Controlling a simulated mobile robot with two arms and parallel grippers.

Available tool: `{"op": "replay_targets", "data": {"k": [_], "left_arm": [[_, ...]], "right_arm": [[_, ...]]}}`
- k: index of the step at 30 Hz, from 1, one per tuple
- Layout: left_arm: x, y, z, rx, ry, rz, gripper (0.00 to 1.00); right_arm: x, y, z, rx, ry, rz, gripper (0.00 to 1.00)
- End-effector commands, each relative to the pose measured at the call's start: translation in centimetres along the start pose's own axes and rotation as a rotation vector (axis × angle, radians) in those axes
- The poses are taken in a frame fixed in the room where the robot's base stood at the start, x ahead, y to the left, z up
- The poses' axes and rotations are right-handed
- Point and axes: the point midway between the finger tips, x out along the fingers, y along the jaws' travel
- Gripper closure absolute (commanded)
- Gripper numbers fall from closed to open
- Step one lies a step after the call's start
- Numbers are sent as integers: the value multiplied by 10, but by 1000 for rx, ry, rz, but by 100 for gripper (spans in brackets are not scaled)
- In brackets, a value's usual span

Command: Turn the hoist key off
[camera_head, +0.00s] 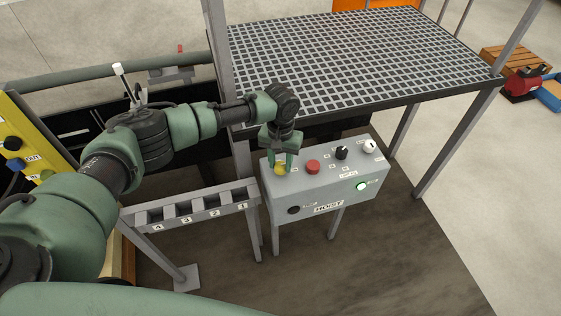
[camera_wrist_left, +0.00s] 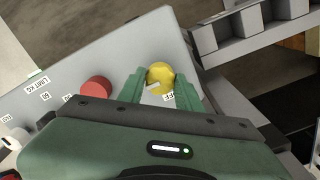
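The grey hoist control box (camera_head: 327,192) stands on legs below the grating, with a "HOIST" label on its front. A round yellow knob (camera_head: 280,169) sits at the left of its top face; it also shows in the left wrist view (camera_wrist_left: 160,75), with a small pale mark and a white label beside it. My left gripper (camera_head: 284,160) points down at this knob, its fingers apart on either side of it. I cannot tell whether they touch it. A lit green lamp (camera_head: 361,186) and a dark round fitting (camera_head: 293,210) are on the box front. My right gripper is not in view.
A red button (camera_head: 312,167), a black knob (camera_head: 341,152) and a white knob (camera_head: 369,146) share the box top. A numbered slotted rack (camera_head: 190,209) stands to the left. The grated platform (camera_head: 350,60) and its posts rise behind.

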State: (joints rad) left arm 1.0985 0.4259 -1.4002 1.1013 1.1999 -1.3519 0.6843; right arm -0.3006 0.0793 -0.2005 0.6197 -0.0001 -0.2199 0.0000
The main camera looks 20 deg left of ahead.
Motion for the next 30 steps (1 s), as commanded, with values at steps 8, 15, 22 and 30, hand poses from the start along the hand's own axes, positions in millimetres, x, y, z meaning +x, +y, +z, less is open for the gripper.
{"op": "replay_targets", "data": {"k": [8, 15, 22, 30], "left_arm": [[0, 0, 0, 11, 0, 0, 100], [-1, 0, 0, 103, 0, 2, 100], [-1, 0, 0, 286, -1, 2, 100], [-1, 0, 0, 543, 0, 2, 100]], "right_arm": [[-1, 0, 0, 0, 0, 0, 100], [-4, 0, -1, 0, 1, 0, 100], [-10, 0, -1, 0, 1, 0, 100], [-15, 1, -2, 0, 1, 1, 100]]}}
